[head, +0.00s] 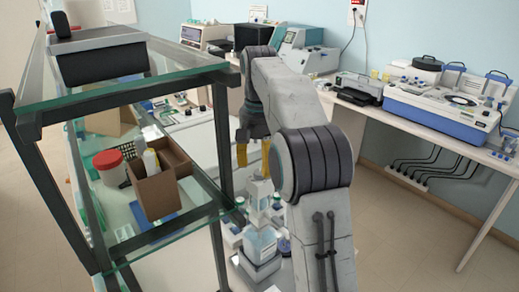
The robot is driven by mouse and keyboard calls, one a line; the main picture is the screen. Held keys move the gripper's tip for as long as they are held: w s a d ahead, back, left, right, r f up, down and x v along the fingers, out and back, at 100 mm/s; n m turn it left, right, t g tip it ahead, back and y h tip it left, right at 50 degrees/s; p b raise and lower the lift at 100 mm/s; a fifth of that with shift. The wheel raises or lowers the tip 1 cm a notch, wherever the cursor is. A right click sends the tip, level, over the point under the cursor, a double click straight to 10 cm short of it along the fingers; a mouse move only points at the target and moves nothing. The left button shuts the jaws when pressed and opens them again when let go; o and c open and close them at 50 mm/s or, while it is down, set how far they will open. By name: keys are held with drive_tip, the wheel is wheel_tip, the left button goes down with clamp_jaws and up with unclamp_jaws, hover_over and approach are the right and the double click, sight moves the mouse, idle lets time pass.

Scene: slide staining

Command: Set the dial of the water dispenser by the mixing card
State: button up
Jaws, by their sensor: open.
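My gripper (254,160) hangs from my arm at the middle of the head view. It points down, open, with two yellow fingertips apart and nothing visible between them. Below it stands a clear bottle-like vessel with a white top and pale blue contents (261,244), possibly the water dispenser. A smaller clear piece (260,192) rises close under the fingertips; I cannot tell whether they touch. No dial can be made out, and no mixing card is recognisable. My arm hides the area to the right of the vessel.
A glass-shelved rack (40,120) stands close on the left, holding a cardboard box (160,190) and a red-lidded tub (108,165). Small containers crowd around the vessel. A wall bench (450,150) carries a blue-and-white machine (440,112). Floor at right is clear.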

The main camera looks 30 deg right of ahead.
sight(259, 173)
drive_tip(key=shift+r, duration=2.25)
